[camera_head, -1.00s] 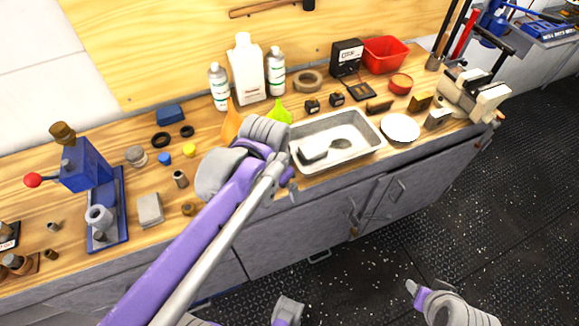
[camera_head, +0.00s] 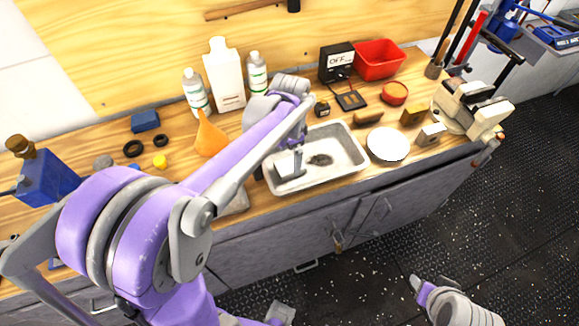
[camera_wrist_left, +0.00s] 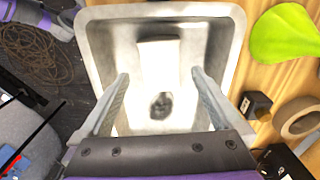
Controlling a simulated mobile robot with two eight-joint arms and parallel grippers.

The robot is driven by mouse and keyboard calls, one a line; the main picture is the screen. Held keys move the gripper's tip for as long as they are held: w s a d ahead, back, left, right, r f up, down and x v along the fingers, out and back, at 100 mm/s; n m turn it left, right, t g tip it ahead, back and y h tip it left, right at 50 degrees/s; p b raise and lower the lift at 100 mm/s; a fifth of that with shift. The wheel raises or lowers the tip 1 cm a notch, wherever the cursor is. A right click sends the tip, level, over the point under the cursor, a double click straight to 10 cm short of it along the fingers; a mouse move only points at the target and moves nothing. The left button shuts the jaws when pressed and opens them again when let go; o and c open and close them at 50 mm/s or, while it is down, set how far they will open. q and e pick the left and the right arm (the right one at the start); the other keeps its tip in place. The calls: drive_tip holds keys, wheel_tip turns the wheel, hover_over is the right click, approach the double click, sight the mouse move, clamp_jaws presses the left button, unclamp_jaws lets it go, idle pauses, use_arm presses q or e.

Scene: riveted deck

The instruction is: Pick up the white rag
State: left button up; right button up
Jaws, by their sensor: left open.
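My left gripper (camera_head: 297,158) is open and empty over the metal tray (camera_head: 345,178), pointing down. In the left wrist view its two fingers (camera_wrist_left: 161,72) stand apart, with a pale block-like piece (camera_wrist_left: 158,50) and a dark patch (camera_wrist_left: 160,105) between or below them. The pale piece lies at the tray's left end in the head view. A flat, roundish white piece (camera_head: 388,144) lies on the bench just right of the tray, clear of the gripper. I cannot tell which of these white things is the rag.
An orange funnel (camera_head: 210,137), a white jug (camera_head: 224,78) and spray cans stand behind and left of the tray. A red bin (camera_head: 378,59), a meter (camera_head: 337,62) and a vise (camera_head: 470,108) stand to the right.

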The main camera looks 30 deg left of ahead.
sight(290, 164)
use_arm(q)
wheel_tip(290, 164, down, 4)
drive_tip(key=shift+w+r, duration=0.1)
drive_tip(key=c, duration=1.3)
wheel_tip(290, 164, up, 10)
drive_tip(key=shift+r, duration=0.1)
